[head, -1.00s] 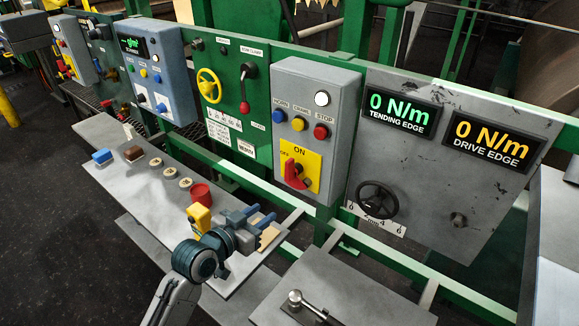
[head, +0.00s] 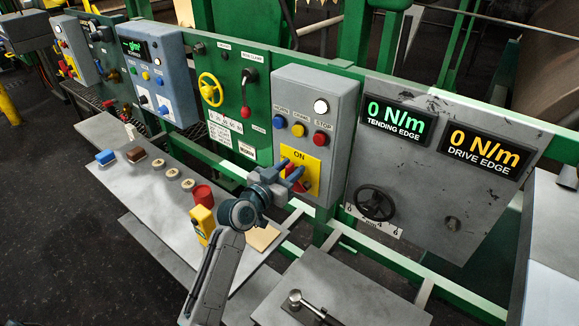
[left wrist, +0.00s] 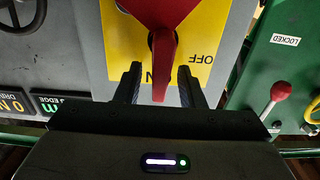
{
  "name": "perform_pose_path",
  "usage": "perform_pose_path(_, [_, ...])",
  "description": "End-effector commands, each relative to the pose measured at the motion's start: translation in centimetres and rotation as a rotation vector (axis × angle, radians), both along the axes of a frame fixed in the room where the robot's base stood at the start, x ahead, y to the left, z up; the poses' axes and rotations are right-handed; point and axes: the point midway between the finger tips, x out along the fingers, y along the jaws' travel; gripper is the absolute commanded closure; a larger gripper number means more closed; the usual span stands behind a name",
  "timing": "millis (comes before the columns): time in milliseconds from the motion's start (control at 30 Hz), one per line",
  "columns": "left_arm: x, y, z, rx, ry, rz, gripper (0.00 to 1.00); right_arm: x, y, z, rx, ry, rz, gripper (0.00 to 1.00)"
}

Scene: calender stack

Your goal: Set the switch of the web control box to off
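The web control box (head: 337,92) is a grey box with a white light, blue, yellow and red buttons, and a yellow plate (head: 313,154) at its lower part. The red switch handle (left wrist: 163,62) sits on this plate; in the left wrist view, which shows it upside down, the narrow end lies over the ON label, and OFF is to one side. My left gripper (head: 290,168) is at the plate in the head view and partly hides the switch. Its two fingers are apart, one on each side of the handle, with gaps visible. My right gripper is not in view.
A green panel (head: 236,75) with a yellow handwheel and red-knobbed lever stands left of the box. A grey panel (head: 450,200) with two displays and a black handwheel (head: 375,203) stands right. Below is a shelf (head: 147,178) with a red cup (head: 203,195) and blocks.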

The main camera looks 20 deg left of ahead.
Motion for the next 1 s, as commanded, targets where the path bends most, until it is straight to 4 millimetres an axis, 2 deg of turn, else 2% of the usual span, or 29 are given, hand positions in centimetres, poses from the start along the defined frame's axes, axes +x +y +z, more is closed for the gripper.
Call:
perform_pose_path(267, [0.09, -0.03, -0.06, 0.0, 0.0, 0.0, 0.67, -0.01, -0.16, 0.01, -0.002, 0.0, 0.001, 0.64])
perform_pose_path(433, [0.08, -0.03, -0.06, 0.0, 0.001, 0.0, 1.0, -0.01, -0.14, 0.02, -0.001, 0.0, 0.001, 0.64])
perform_pose_path(767, [0.1, 0.06, -0.05, -0.02, 0.008, 0.0, 1.0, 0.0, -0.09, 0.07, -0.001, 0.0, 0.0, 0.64])
perform_pose_path(1000, [0.23, 0.47, -0.05, -0.129, 0.048, 0.0, 1.0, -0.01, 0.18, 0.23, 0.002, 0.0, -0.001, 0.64])
